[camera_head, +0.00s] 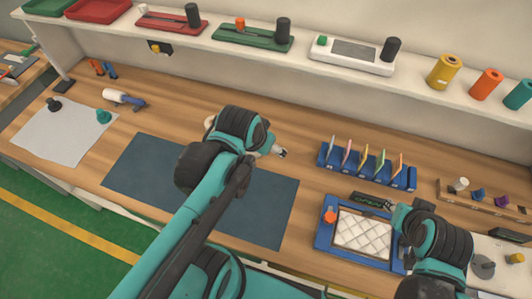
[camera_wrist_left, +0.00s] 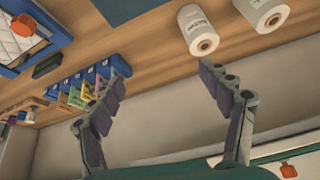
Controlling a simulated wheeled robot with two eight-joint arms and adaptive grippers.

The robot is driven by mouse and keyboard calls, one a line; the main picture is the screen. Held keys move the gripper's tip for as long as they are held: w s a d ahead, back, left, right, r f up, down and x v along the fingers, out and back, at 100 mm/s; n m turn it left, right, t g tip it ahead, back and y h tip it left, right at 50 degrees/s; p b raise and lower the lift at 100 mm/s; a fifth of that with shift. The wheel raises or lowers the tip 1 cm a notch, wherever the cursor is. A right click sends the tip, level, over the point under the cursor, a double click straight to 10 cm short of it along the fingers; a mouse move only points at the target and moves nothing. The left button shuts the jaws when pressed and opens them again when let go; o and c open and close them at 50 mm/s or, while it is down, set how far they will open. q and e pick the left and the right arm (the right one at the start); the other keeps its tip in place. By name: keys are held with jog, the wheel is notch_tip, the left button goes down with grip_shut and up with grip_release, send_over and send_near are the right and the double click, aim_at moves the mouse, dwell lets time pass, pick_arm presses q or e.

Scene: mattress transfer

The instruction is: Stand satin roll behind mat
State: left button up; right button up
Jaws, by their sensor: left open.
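The dark blue mat (camera_head: 150,170) lies flat on the wooden table, partly covered by my left arm; a dark patch of it (camera_wrist_left: 115,8) shows at the top of the left wrist view. Two white rolls, one (camera_wrist_left: 203,40) nearer the jaws and one (camera_wrist_left: 266,14) to its right, show in that view. Each has lettering too small to read, so I cannot tell which is satin. In the head view my left arm mostly hides them. My left gripper (camera_wrist_left: 165,68) is open and empty, its fingers apart beside the nearer roll. My right gripper (camera_head: 395,208) is near a quilted pad; its jaws are unclear.
A blue rack (camera_head: 325,157) with coloured cards stands right of the mat. A blue frame (camera_head: 322,236) holds the white quilted pad (camera_head: 362,232). A white sheet (camera_head: 55,135) lies at left. A shelf (camera_head: 330,72) with trays and coloured rolls runs along the back.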

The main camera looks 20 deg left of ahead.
pick_arm(q)
jog(key=shift+s+d+f+n+t, duration=0.25)
jog(key=shift+s+d+t, duration=0.15)
jog(key=shift+s, duration=0.2)
jog(key=shift+s+d+f+n+t, duration=0.2)
jog(key=shift+s+d+n+t, duration=0.1)
jog(key=shift+s+d, duration=0.25)
jog(key=shift+a, duration=0.1)
notch_tip(320, 180, down, 7)
jog(key=b, duration=0.7)
jog(key=shift+f, duration=0.2)
